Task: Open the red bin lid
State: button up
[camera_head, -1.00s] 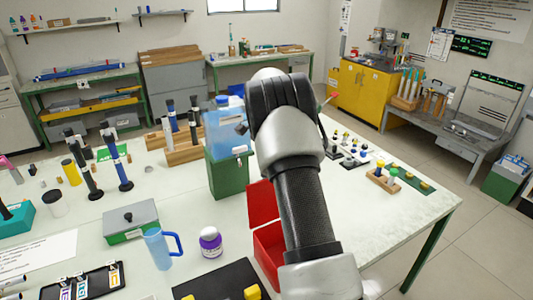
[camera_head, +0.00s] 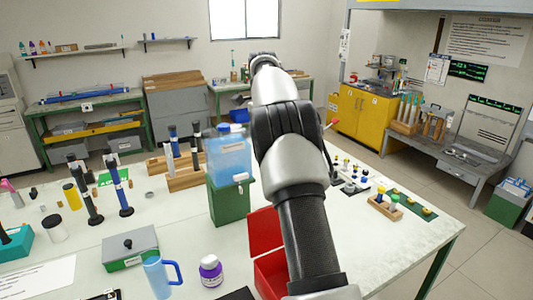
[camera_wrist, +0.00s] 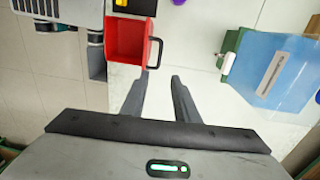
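The red bin (camera_head: 270,278) stands at the near side of the white table in the head view, partly hidden by my arm. Its red lid (camera_head: 265,231) stands raised at the far side of the bin. In the wrist view I look down into the open red bin (camera_wrist: 124,40), and a black handle (camera_wrist: 157,53) shows at its right side. My gripper (camera_wrist: 160,78) is open, with nothing between its fingers. Its fingertips appear just below the bin and handle in that view, apart from them as far as I can tell. In the head view my gripper is hidden.
A blue-topped dispenser on a green base (camera_head: 231,201) stands behind the bin. A purple-labelled bottle (camera_head: 210,271), a blue jug (camera_head: 160,277) and a grey-green box (camera_head: 131,248) stand to its left. The table's right part holds small blocks (camera_head: 385,206).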

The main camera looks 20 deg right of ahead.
jog(key=shift+c, duration=0.3)
jog(key=c, duration=0.4)
jog(key=shift+f+n+b, duration=0.25)
jog(key=shift+n+b, duration=0.15)
jog(key=shift+b, duration=0.05)
grip_shut()
jog(key=w+f+n+t+b, duration=0.3)
jog(key=f+n+t+b, duration=0.3)
jog(key=f+n+b, duration=0.8)
jog(key=shift+s+a+f+n+p, duration=0.1)
jog(key=shift+s+f+n+p, duration=0.15)
jog(key=shift+s+n+p, duration=0.25)
jog(key=shift+s+a+f+n+p, duration=0.1)
jog(key=shift+s+f+n+p, duration=0.2)
jog(key=shift+s+n, duration=0.4)
jog(key=shift+s+a+f+n+p, duration=0.15)
jog(key=shift+s+n+p, duration=0.3)
jog(key=shift+s, duration=0.3)
